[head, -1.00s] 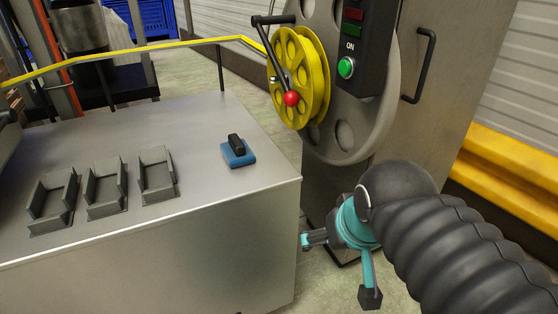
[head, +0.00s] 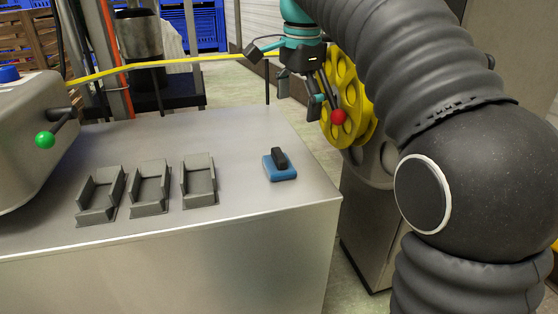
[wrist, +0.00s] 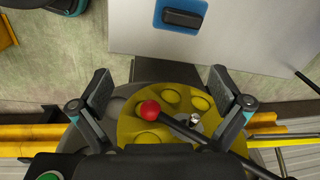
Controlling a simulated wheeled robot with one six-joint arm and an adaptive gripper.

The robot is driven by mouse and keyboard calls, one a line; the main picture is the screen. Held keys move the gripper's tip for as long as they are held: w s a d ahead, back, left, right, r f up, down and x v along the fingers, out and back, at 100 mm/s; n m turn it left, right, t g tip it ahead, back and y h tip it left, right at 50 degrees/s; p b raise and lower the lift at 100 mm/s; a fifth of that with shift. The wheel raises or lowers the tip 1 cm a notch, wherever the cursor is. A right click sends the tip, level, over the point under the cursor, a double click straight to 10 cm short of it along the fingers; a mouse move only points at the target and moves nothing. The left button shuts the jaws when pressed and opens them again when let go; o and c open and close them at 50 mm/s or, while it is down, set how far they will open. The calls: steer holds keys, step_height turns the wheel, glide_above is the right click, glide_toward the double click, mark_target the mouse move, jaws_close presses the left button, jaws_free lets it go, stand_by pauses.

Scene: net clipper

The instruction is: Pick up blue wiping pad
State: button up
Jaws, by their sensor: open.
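The blue wiping pad (head: 279,169) with a black handle on top lies flat on the right part of the metal table top (head: 230,135). In the wrist view the pad (wrist: 199,14) is at the top edge, partly cut off, above the fingers in the picture. My gripper (head: 316,101) is up near the yellow wheel, above and to the right of the pad in the head view. In the wrist view my gripper (wrist: 162,95) has its two fingers wide apart with nothing between them at the tips.
The yellow wheel (head: 368,125) with its red-knobbed crank (head: 338,116) is close to my gripper. Three grey holders (head: 150,188) stand left of the pad. A grey machine (head: 30,115) with a green knob is at the left. The table around the pad is clear.

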steer(key=w+a+m, duration=0.2)
steer(key=w+a, duration=0.1)
steer(key=a, duration=0.1)
steer(key=g+b, duration=0.1)
steer(key=b, duration=0.3)
glide_above(279, 153)
steer(key=shift+m, duration=0.4)
steer(key=f, duration=0.8)
steer(key=shift+s+a+f, duration=0.1)
steer(key=shift+a+f, duration=0.1)
steer(key=shift+a, duration=0.1)
steer(key=shift+d+f+b, duration=0.15)
steer(key=shift+f+b, duration=0.25)
steer(key=shift+f, duration=0.95)
steer(key=shift+d+f+b, duration=0.15)
steer(key=shift+f+b, duration=0.25)
steer(key=shift+f, duration=0.95)
steer(key=c, duration=1.3)
steer(key=shift+r, duration=0.1)
step_height(279, 153, up, 18)
steer(key=p, duration=0.7)
steer(key=shift+p, duration=0.3)
